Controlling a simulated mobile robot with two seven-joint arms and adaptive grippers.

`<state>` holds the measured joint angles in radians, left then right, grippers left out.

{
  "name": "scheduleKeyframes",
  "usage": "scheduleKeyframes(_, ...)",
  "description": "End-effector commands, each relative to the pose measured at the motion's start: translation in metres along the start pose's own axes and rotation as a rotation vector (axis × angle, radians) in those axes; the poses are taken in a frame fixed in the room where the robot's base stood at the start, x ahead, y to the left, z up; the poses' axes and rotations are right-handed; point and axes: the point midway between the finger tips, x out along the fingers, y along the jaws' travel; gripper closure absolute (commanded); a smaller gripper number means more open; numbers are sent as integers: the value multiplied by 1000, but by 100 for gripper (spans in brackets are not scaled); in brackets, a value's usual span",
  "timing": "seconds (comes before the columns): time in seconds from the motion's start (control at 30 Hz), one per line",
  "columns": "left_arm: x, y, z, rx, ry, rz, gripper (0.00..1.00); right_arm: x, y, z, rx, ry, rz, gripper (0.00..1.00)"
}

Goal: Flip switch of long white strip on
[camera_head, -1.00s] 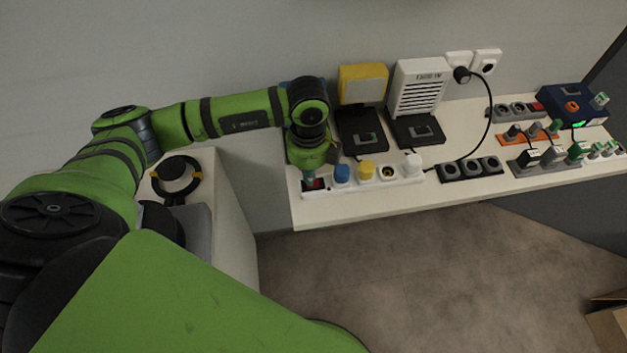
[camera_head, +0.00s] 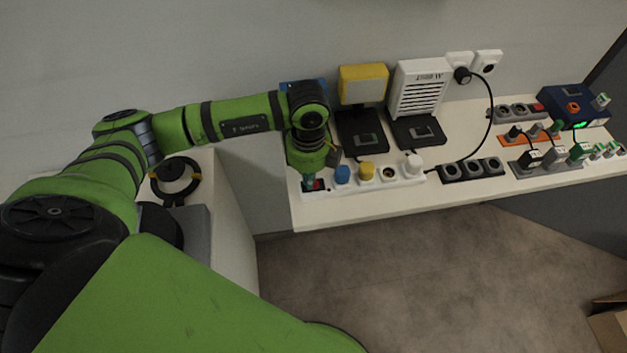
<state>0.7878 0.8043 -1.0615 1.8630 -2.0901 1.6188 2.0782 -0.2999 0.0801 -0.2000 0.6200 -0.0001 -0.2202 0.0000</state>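The long white strip (camera_head: 405,181) lies along the front of the white shelf. A blue plug (camera_head: 342,174), a yellow plug (camera_head: 367,171) and a white plug (camera_head: 413,164) sit in it, with one bare socket between the yellow and white ones. Its red switch (camera_head: 319,184) shows at the left end. My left gripper (camera_head: 309,184) points down at that end, right beside or on the switch. Whether it touches cannot be told. Its fingers are small and partly hidden, so open or shut is unclear. My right gripper is not in view.
A yellow lamp (camera_head: 363,84) and a white slatted device (camera_head: 418,88) stand behind the strip. A black strip (camera_head: 471,169), an orange strip (camera_head: 528,138) and a blue box (camera_head: 571,104) are to the right. A black cord loops from the wall socket.

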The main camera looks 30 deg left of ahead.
Motion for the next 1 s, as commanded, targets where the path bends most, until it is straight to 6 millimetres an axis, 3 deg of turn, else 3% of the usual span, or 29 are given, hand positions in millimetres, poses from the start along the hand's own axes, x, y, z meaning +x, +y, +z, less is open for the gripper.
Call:
scheduleKeyframes(0.73,-63,0,0,0,-1,-2,100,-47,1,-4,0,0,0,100)
scheduleKeyframes(1.0,-68,0,0,0,-1,-1,100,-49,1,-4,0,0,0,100)
